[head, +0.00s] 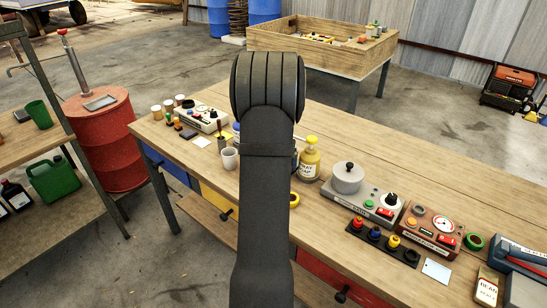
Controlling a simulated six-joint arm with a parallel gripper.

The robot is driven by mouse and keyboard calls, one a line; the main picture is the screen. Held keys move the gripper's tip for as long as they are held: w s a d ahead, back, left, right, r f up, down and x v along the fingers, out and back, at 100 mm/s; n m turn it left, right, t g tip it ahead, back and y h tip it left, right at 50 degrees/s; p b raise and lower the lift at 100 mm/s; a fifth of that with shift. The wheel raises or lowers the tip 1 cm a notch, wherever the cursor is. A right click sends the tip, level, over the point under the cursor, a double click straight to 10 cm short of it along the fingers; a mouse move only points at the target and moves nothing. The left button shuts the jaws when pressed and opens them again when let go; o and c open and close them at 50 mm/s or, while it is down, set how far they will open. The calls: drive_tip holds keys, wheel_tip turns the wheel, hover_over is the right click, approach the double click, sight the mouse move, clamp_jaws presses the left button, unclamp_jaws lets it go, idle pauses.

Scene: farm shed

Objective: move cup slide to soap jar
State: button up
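A small pale grey cup (229,158) stands upright near the front edge of the wooden workbench (390,160), just left of my arm. The bench strip between cup and jar is mostly hidden too.
A grey pot unit (348,178), a red-brown meter box (430,228) and a button strip (383,243) stand to the right. The bench's back right is clear.

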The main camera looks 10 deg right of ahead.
drive_tip(key=shift+r, duration=0.1)
drive_tip(key=shift+r, duration=3.95)
drive_tip(key=shift+f, duration=0.15)
drive_tip(key=shift+f, duration=3.9)
